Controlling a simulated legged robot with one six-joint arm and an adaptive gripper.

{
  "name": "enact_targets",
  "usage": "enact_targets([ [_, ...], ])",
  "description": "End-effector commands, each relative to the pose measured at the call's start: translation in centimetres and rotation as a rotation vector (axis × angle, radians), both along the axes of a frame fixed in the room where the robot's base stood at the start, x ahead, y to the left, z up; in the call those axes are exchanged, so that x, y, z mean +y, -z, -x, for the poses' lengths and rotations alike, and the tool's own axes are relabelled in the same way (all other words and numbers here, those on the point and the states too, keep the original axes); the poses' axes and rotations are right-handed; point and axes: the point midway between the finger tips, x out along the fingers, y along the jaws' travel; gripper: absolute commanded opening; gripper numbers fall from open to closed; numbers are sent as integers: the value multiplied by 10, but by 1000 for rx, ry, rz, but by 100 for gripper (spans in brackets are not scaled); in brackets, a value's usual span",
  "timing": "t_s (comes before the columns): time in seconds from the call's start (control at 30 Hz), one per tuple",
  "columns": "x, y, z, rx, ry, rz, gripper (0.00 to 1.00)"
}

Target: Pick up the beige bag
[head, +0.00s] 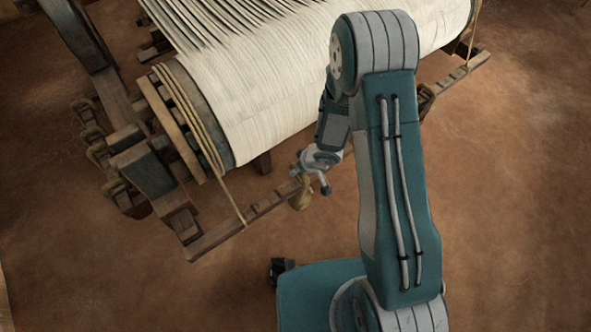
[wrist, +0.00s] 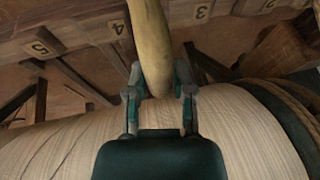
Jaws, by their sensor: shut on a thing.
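The beige bag (head: 300,197) shows in the head view as a small tan shape hanging at my gripper (head: 312,181), just in front of the loom's low wooden bar. In the wrist view the bag (wrist: 149,45) is a long, smooth beige form running up from between the fingers to the top edge. My gripper (wrist: 160,98) is shut on its near end, with one finger on each side. The far end of the bag is cut off by the wrist view's edge. I cannot tell whether the bag touches the bar.
The loom's large roll of pale cloth (head: 262,105) lies behind my gripper. A wooden bar (head: 225,230) with a cord runs low in front of it. Wooden beams with numbers (wrist: 60,42) show in the wrist view. Brown floor (head: 510,190) is clear at the right.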

Motion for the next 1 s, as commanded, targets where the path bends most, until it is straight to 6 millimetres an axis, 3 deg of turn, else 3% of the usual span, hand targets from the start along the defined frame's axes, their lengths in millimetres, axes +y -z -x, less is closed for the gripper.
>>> enact_targets([
  [0.27,-26,-1,14,-2,4,-3,0],
  [0.7,-106,-1,62,-1,9,-2,0],
  [1.0,-140,-1,83,-3,4,-2,0],
])
